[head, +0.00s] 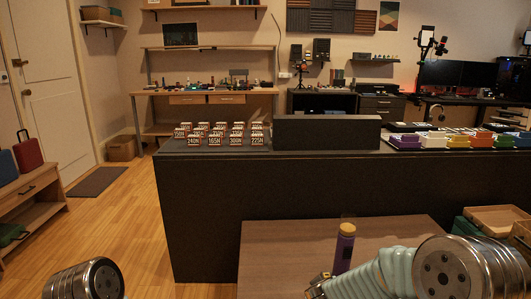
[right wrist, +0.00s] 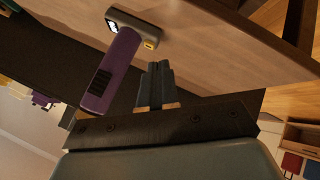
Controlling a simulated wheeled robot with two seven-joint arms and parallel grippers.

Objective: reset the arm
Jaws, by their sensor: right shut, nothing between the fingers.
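A purple-handled tool (head: 345,248) stands on the brown wooden table in the head view, with a tan round top; its lower end is hard to see. In the right wrist view the purple handle (right wrist: 112,68) has a dark patch and joins a grey head with a small screen. My right gripper's fingers (right wrist: 157,72) are shut and empty, beside the handle and apart from it. In the head view the right gripper (head: 318,286) is partly cut off at the bottom, left of my right arm. Only a round link of my left arm shows; the left gripper is outside the view.
The brown table (head: 285,262) stands before a long dark counter (head: 215,200). The counter carries rows of labelled blocks (head: 225,135), a black box (head: 326,132) and coloured bins (head: 434,140). Wooden boxes (head: 495,216) sit at the right. The wooden floor at left is open.

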